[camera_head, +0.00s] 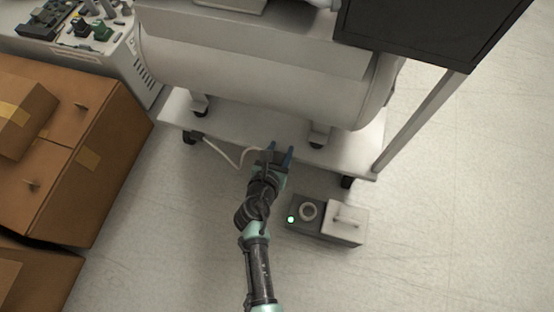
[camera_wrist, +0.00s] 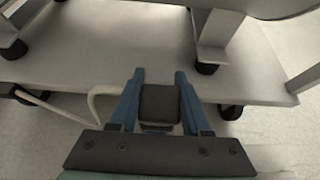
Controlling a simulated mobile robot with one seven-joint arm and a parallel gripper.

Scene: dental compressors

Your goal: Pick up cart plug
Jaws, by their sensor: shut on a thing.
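The cart plug (camera_wrist: 160,104) is a dark block between the two blue fingers in the wrist view. My gripper (camera_wrist: 160,85) is shut on it, with a finger against each side. In the head view my gripper (camera_head: 279,153) is at the front edge of the cart's lower shelf, and the plug is hard to make out there. A white cable (camera_head: 228,158) runs from the cart's left side toward my gripper. It also shows left of the fingers in the wrist view (camera_wrist: 92,100).
The wheeled cart (camera_head: 350,155) carries a large white tank (camera_head: 260,85). A grey box with a round socket and a green light (camera_head: 291,219) sits on the floor right of my arm. Cardboard boxes (camera_head: 110,150) stand at the left. Floor left of my arm is clear.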

